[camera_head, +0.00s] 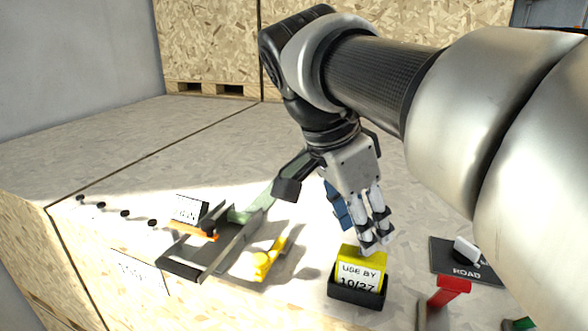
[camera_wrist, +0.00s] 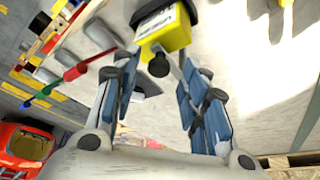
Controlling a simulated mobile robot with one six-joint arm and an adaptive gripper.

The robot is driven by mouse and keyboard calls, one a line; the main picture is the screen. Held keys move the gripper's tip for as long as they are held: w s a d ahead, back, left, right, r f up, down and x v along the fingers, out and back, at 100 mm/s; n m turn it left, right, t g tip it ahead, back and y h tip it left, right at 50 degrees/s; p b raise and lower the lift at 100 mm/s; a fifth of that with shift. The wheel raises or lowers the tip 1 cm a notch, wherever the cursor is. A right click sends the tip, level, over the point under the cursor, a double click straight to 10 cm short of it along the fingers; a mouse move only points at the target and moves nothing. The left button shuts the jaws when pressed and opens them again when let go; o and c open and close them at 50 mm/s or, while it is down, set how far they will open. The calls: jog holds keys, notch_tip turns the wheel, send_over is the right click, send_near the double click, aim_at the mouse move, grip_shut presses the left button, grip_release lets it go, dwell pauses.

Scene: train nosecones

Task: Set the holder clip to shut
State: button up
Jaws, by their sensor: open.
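A yellow block labelled "USE BY 10/27" (camera_head: 362,271) stands in a black holder (camera_head: 345,293) near the bench's front. My gripper (camera_head: 375,243) is open, pointing down, just above and behind the block. In the wrist view, the yellow block (camera_wrist: 172,36) and black holder (camera_wrist: 150,10) lie beyond the fingertips (camera_wrist: 156,68). A round black knob (camera_wrist: 158,66) shows between the fingers, against the block's near side. I cannot tell for sure which part is the clip or how it is set. Contact between fingers and block is also unclear.
A grey metal frame (camera_head: 196,273) with a green-grey arm stands left, beside a yellow piece (camera_head: 266,262). Black pegs (camera_head: 124,213) line the left bench.

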jog(key=v, duration=1.1)
jog(key=shift+r, duration=0.15)
jog(key=shift+s+a, duration=0.15)
